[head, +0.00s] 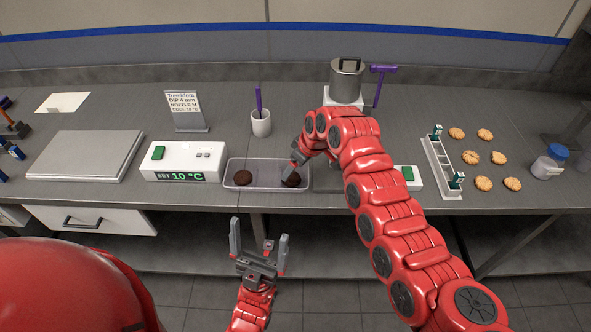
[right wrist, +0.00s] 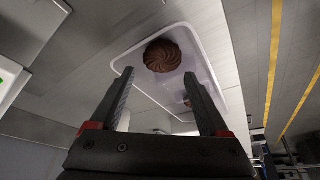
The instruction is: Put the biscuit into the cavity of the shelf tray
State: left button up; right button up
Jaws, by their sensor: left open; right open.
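A shallow clear tray (head: 267,166) lies at the counter's front edge in the head view. A dark brown biscuit (head: 243,178) sits at its left end, and another dark biscuit (head: 291,181) at its right end, partly covered by my right gripper (head: 293,170). In the right wrist view, the right gripper (right wrist: 158,78) is open and empty. A ridged chocolate biscuit (right wrist: 162,56) lies in the tray (right wrist: 212,62) beyond its fingertips, and a second one is mostly hidden by a finger. My left gripper (head: 259,231) is open and empty, in front of the counter.
A white box reading 10 °C (head: 185,160) stands left of the tray. Behind are a cup with a purple stick (head: 261,126), a sign (head: 187,110) and a metal pot (head: 346,82).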

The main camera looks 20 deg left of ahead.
jog(key=shift+r, duration=0.6)
jog(key=o, duration=0.3)
jog(key=shift+o, duration=0.2)
jog(key=b+v, duration=0.4)
jog(key=v, duration=1.3)
jog(key=shift+r, duration=0.15)
